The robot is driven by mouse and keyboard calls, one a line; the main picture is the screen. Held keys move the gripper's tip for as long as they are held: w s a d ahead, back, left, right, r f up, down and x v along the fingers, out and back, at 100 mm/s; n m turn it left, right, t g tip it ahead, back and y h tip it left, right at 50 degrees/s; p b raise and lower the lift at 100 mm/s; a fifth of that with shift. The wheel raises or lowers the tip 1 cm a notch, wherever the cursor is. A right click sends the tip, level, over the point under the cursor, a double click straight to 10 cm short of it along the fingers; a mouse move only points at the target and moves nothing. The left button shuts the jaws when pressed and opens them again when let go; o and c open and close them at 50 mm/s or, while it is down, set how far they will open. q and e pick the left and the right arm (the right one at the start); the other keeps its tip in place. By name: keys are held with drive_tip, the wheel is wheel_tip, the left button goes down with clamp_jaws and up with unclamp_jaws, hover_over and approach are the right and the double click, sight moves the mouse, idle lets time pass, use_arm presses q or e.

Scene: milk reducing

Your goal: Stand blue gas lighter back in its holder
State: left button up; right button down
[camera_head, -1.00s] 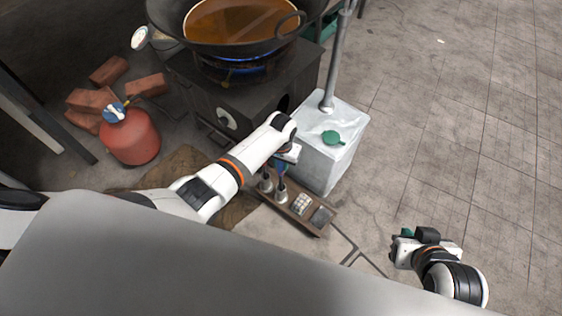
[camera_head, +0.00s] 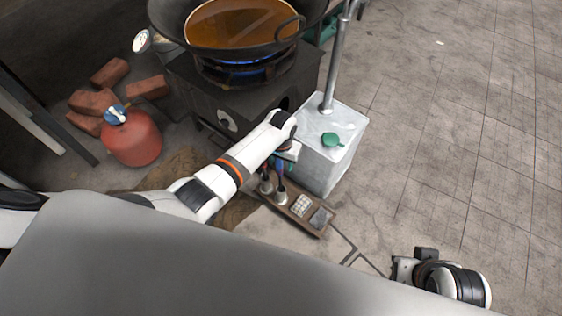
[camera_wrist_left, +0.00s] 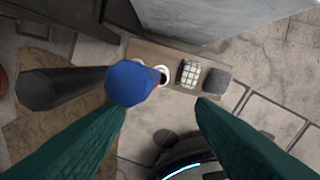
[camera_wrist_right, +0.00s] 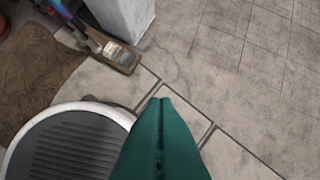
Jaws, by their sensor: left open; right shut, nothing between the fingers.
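The blue gas lighter (camera_wrist_left: 132,82) shows in the left wrist view as a blue end over the wooden holder, close to my left finger's tip. A dark-ended stick (camera_wrist_left: 40,88) lies to its left in that view. The holder (camera_head: 318,228) is a narrow wooden tray on the floor with metal cups. One cup opening (camera_wrist_left: 162,75) shows beside the blue end; I cannot tell how deep the lighter sits. My left gripper (camera_wrist_left: 160,105) is open above the holder, with nothing between its fingers. My right gripper (camera_wrist_right: 161,100) is shut and empty, away to the right.
A white box (camera_head: 325,160) with a green cap stands right behind the holder. A black stove (camera_head: 240,105) carries a wok of oil (camera_head: 240,22) over a lit flame. A red gas cylinder (camera_head: 133,140) and bricks (camera_head: 108,72) are at left.

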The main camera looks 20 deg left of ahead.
use_arm(q)
wheel_tip(320, 180, up, 10)
drive_tip(key=p, duration=0.3)
drive_tip(key=shift+f+p, duration=0.2)
drive_tip(key=shift+p, duration=0.2)
use_arm(e)
drive_tip(key=shift+g, duration=0.6)
drive_tip(key=shift+s+x, duration=0.2)
drive_tip(key=shift+x, duration=0.75)
drive_tip(key=shift+s+x, duration=0.2)
drive_tip(key=shift+x, duration=0.8)
drive_tip(key=shift+s+x, duration=0.2)
drive_tip(key=shift+x, duration=0.75)
drive_tip(key=shift+d+f, duration=0.1)
drive_tip(key=shift+f, duration=0.05)
